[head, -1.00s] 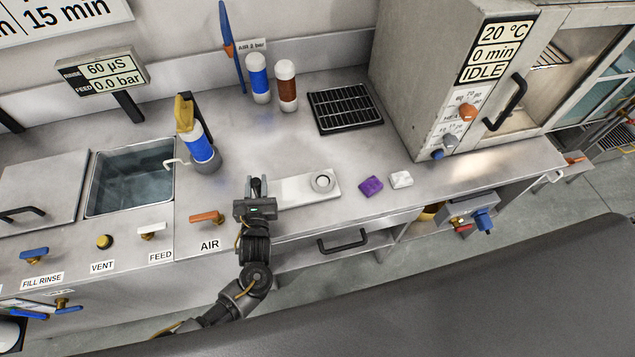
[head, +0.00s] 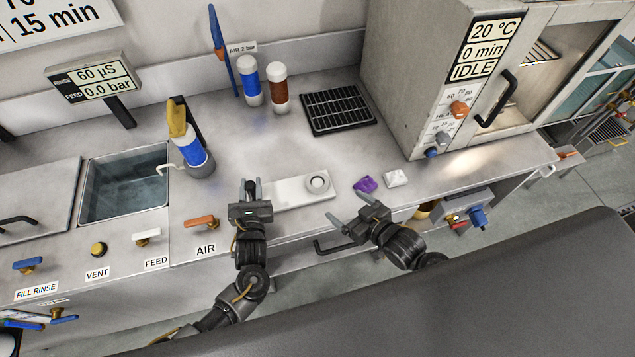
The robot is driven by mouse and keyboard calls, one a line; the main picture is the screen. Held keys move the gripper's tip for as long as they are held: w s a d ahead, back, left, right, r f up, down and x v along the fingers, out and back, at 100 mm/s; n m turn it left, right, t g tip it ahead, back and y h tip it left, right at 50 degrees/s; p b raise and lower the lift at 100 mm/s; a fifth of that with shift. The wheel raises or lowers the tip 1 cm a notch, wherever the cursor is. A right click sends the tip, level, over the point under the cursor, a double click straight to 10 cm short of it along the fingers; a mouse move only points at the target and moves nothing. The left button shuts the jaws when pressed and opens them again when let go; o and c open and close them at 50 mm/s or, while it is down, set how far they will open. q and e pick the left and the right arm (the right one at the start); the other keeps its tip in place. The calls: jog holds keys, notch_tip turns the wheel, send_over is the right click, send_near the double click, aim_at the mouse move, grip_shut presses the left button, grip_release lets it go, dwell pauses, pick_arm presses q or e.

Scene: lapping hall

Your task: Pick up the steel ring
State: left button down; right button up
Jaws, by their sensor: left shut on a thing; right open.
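The steel ring (head: 318,191) lies flat on the right end of a pale flat plate (head: 283,194) on the bench. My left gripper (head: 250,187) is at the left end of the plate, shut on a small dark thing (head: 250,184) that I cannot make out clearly. My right gripper (head: 347,208) is open and empty at the bench's front edge, just below and right of the ring, apart from it. Its fingers point up and left toward the plate.
A purple cloth (head: 365,184) and a white block (head: 396,178) lie right of the ring. A black rack (head: 338,109), a blue bottle (head: 249,82) and a brown bottle (head: 279,88) stand behind. A water basin (head: 125,185) is at left, an oven (head: 415,90) at right.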

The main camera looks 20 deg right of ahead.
send_near(316, 182)
jog(key=shift+w+a+f, duration=0.3)
jog(key=shift+w+f, duration=0.4)
jog(key=shift+f, duration=0.05)
jog(key=x, duration=0.2)
jog(key=r+x, duration=0.1)
jog(key=x, duration=0.1)
jog(key=shift+w, duration=0.2)
jog(key=shift+w+a+f, duration=0.25)
jog(key=shift+w+f, duration=0.05)
jog(key=shift+w, duration=0.15)
jog(key=c, duration=1.3)
notch_tip(316, 182, up, 10)
pick_arm(q)
jog(key=c, duration=1.1)
grip_release()
jog(key=shift+o, duration=0.2)
